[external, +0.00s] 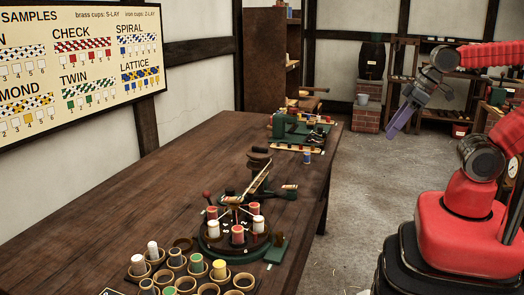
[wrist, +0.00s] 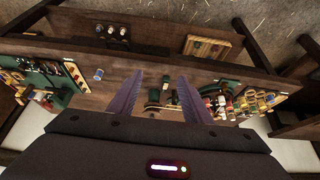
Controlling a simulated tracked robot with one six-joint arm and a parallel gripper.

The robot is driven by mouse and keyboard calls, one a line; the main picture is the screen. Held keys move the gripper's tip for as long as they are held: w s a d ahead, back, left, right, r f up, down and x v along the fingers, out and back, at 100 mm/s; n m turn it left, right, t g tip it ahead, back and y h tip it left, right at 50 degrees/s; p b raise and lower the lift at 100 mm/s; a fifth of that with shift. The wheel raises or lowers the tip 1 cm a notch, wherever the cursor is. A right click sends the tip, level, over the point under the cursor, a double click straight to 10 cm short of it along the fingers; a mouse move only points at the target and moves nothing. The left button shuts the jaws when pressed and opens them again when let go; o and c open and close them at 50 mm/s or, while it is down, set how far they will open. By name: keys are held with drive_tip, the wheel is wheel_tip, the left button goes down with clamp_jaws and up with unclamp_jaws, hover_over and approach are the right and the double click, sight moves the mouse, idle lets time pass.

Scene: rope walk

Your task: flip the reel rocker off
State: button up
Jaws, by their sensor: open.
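My gripper (external: 393,130) has purple fingers. In the external view it hangs in the air right of the table, pointing down and left. In the wrist view my gripper (wrist: 160,76) is open and empty, with its fingers wide apart. A green machine (external: 289,127) stands at the table's far end; it also shows at the left of the wrist view (wrist: 48,78). A round braiding stand (external: 234,240) with red and white bobbins is nearer, on a green base (external: 277,250). The reel rocker is too small to make out, and I cannot tell its position.
The long wooden table (external: 150,190) has bare room on its left side. Several cups (external: 175,257) with bobbins stand at the front. A small blue spool (external: 308,157) sits by the right edge. A sample board (external: 80,52) hangs on the wall. Shelves (external: 445,95) stand behind.

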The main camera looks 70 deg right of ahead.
drive_tip(key=c, duration=0.3)
drive_tip(key=shift+w+a+f+g, duration=0.1)
drive_tip(key=shift+w+f+g, duration=0.1)
drive_tip(key=shift+f, duration=0.25)
drive_tip(key=shift+w+a+f+g, duration=0.1)
drive_tip(key=shift+f+g, duration=0.1)
drive_tip(key=shift+f, duration=0.25)
drive_tip(key=c, duration=0.5)
drive_tip(key=shift+w+a+f+g, duration=0.1)
drive_tip(key=shift+w+f+g, duration=0.2)
drive_tip(key=shift+w+f, duration=0.25)
drive_tip(key=shift+c, duration=1.3)
drive_tip(key=w+a+f+g, duration=0.1)
drive_tip(key=w, duration=0.6)
drive_tip(key=w+a+f, duration=0.1)
drive_tip(key=w+f, duration=0.1)
drive_tip(key=w, duration=0.5)
drive_tip(key=w+a+f+g, duration=0.1)
drive_tip(key=w+f, duration=0.1)
drive_tip(key=w, duration=0.6)
drive_tip(key=shift+w+a+g, duration=0.1)
drive_tip(key=shift+a+g, duration=0.2)
drive_tip(key=shift+a, duration=0.05)
clamp_jaws()
drive_tip(key=w+r, duration=0.2)
drive_tip(key=w, duration=0.3)
drive_tip(key=shift+w+a, duration=0.3)
drive_tip(key=shift+r, duration=0.1)
